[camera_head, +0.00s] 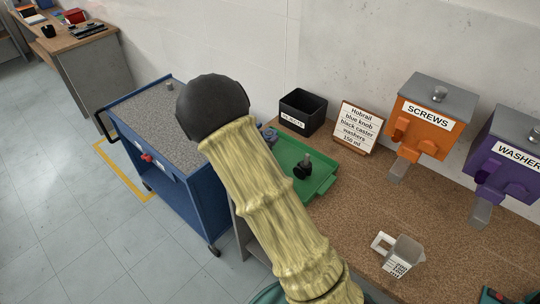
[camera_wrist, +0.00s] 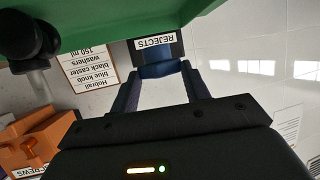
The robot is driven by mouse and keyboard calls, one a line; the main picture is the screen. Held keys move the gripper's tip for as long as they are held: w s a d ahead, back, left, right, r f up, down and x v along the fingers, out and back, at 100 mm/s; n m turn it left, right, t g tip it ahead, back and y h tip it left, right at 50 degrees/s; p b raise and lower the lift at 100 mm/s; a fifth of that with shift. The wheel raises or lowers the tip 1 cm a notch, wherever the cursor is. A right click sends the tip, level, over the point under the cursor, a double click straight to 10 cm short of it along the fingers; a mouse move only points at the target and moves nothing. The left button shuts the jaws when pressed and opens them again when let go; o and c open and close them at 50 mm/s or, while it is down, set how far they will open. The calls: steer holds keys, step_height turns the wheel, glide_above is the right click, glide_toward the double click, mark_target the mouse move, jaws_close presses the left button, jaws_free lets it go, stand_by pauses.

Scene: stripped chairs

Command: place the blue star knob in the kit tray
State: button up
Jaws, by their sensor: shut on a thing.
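The green kit tray (camera_head: 322,186) lies on the brown bench, partly hidden by my arm in the head view. Its green side (camera_wrist: 110,22) fills the top of the wrist view. My gripper (camera_wrist: 160,76) is shut on the blue star knob (camera_wrist: 160,69), which sits between the fingertips. In the head view, a small blue-grey shape (camera_head: 269,134) shows beside my arm at the tray's far left edge; I cannot tell whether it is the knob or a finger. A black caster (camera_head: 303,168) stands in the tray and also shows in the wrist view (camera_wrist: 30,38).
A black rejects bin (camera_head: 302,112) and a kit card (camera_head: 357,127) stand behind the tray. Orange screws (camera_head: 432,117) and purple washers (camera_head: 508,150) dispensers are at right. A white measuring cup (camera_head: 400,256) stands on the bench. A blue cart (camera_head: 195,190) is left.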

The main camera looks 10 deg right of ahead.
steer(key=shift+w+d+f, duration=0.1)
steer(key=shift+f, duration=0.75)
steer(key=shift+d+f, duration=0.15)
steer(key=shift+f, duration=0.15)
steer(key=shift+s, duration=0.2)
steer(key=shift+w+a+f, duration=0.1)
steer(key=shift+a+f, duration=0.05)
steer(key=shift+a, duration=0.05)
steer(key=shift+f, duration=1.9)
steer(key=shift+f, duration=0.1)
steer(key=o, duration=1)
